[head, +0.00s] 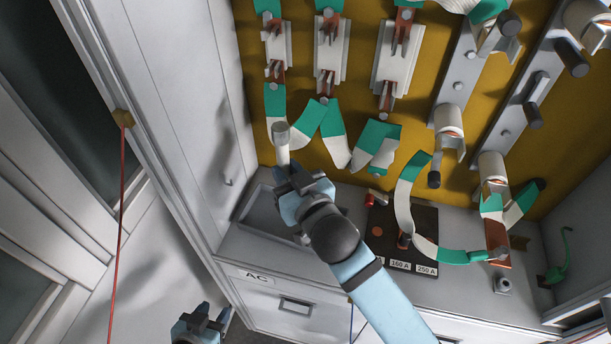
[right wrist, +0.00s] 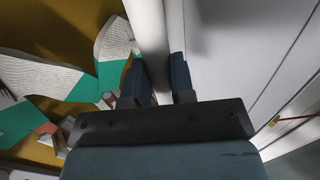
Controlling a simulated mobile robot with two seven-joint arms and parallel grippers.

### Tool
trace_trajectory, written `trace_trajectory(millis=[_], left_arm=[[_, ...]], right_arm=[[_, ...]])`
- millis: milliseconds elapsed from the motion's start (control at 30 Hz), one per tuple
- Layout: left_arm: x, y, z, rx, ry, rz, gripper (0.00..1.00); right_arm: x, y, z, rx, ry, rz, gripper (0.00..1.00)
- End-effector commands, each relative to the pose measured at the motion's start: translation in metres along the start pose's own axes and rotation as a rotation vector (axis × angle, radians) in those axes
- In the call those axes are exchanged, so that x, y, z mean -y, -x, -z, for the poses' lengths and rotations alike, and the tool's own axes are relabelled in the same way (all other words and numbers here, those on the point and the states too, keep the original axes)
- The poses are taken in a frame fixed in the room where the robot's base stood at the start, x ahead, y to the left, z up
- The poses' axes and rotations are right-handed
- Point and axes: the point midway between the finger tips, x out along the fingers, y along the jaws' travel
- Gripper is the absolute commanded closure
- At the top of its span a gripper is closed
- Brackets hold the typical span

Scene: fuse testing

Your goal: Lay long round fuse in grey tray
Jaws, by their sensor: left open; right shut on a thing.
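My right gripper (head: 292,172) is shut on a long round fuse (head: 281,145), a white cylinder with a grey end cap. It holds the fuse roughly upright, above the back part of the grey tray (head: 247,204). The fuse (right wrist: 150,35) also shows in the right wrist view, between the fingers (right wrist: 160,88). The tray lies on the counter against the left side panel, and my right gripper and arm hide part of it. My left gripper (head: 213,317) is open and empty at the bottom edge of the head view, below the counter front.
A yellow back panel (head: 350,99) carries fuse holders and green-and-white strips. A dark board (head: 423,220) with amp labels stands right of the tray. A green figure (head: 561,256) is at the far right. A drawer marked AC (head: 268,289) is below the counter.

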Motion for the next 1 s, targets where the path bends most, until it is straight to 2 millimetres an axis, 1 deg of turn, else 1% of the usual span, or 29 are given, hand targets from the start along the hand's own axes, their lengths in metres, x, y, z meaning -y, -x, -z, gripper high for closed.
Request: trace_trajectory(millis=[133, 267, 700, 800, 1000], left_arm=[[0.002, -0.002, -0.004, -0.002, -0.003, 0.003, 0.57], [0.004, -0.007, -0.012, -0.001, -0.004, 0.005, 0.57], [0.006, -0.036, -0.061, 0.017, 0.002, 0.005, 0.57], [0.005, -0.038, -0.064, 0.021, 0.011, 0.003, 0.57], [0.004, -0.038, -0.053, 0.011, 0.02, 0.002, 0.57]], right_arm=[[0.002, 0.0, -0.004, -0.008, 0.0, 0.002, 1.0], [0.001, -0.001, -0.013, -0.007, 0.0, 0.002, 1.0], [0.001, -0.003, -0.062, -0.006, 0.001, 0.002, 1.0], [0.001, -0.003, -0.068, -0.006, 0.0, 0.002, 1.0], [0.001, -0.003, -0.07, -0.006, -0.001, 0.002, 1.0]])
